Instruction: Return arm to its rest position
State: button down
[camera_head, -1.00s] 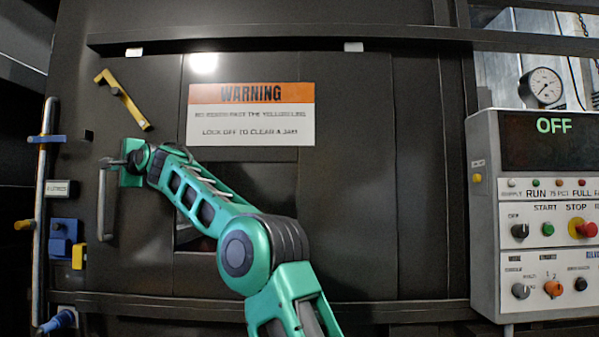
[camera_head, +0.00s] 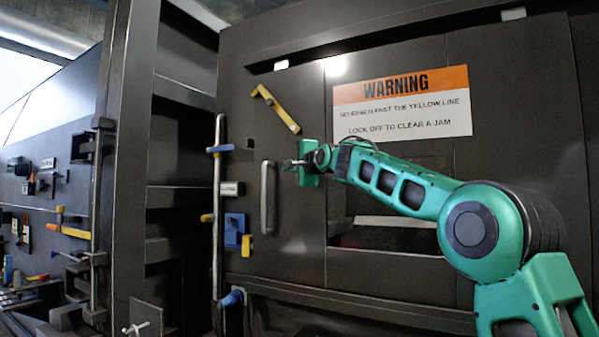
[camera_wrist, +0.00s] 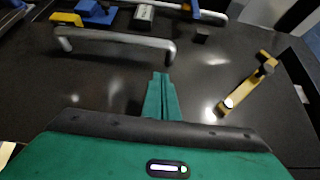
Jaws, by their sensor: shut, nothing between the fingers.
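My green arm reaches across the front of the dark compactor in the head view, bent at the elbow. My gripper (camera_head: 291,164) is at its far end, beside the upper end of the grey vertical door handle (camera_head: 267,198), a little to its right. In the wrist view my gripper (camera_wrist: 162,78) shows its two green fingers together, with nothing between them. The handle (camera_wrist: 115,38) shows there beyond the fingertips, with a visible gap; the fingers are not around it.
A yellow lever (camera_head: 275,108) sits above my gripper. Left of the handle are a blue latch block (camera_head: 235,229) and a vertical rod (camera_head: 218,270). A warning sign (camera_head: 402,104) is above my forearm. A tool wall (camera_head: 45,200) stands far left.

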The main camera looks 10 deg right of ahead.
jog(key=v, duration=0.6)
jog(key=shift+s, duration=0.15)
jog(key=s+d+f+n+g+h, duration=0.1)
jog(key=s+d+f+g+h, duration=0.15)
jog(key=s+d+f, duration=0.6)
jog(key=s+d+f+n+g+h, duration=0.25)
jog(key=s+d+f, duration=0.3)
jog(key=f, duration=0.65)
jog(key=s+d+f+n+g+h, duration=0.15)
jog(key=s+d+f+g, duration=0.25)
jog(key=s+d+f, duration=0.45)
jog(key=s+f+n+g, duration=0.1)
jog(key=s+f+g, duration=0.2)
jog(key=s+f, duration=0.5)
jog(key=s+f+n+g+y, duration=0.1)
jog(key=s+f, duration=0.7)
jog(key=s, duration=0.8)
jog(key=s+f+n+g, duration=0.1)
jog(key=s+f+g, duration=0.3)
jog(key=s+f, duration=0.4)
jog(key=s, duration=0.4)
jog(key=shift+f+g+y, duration=0.25)
jog(key=shift+g+y, duration=0.05)
jog(key=shift+y, duration=0.05)
jog(key=shift+s, duration=0.1)
jog(key=shift+w+f, duration=0.25)
jog(key=shift+w, duration=0.35)
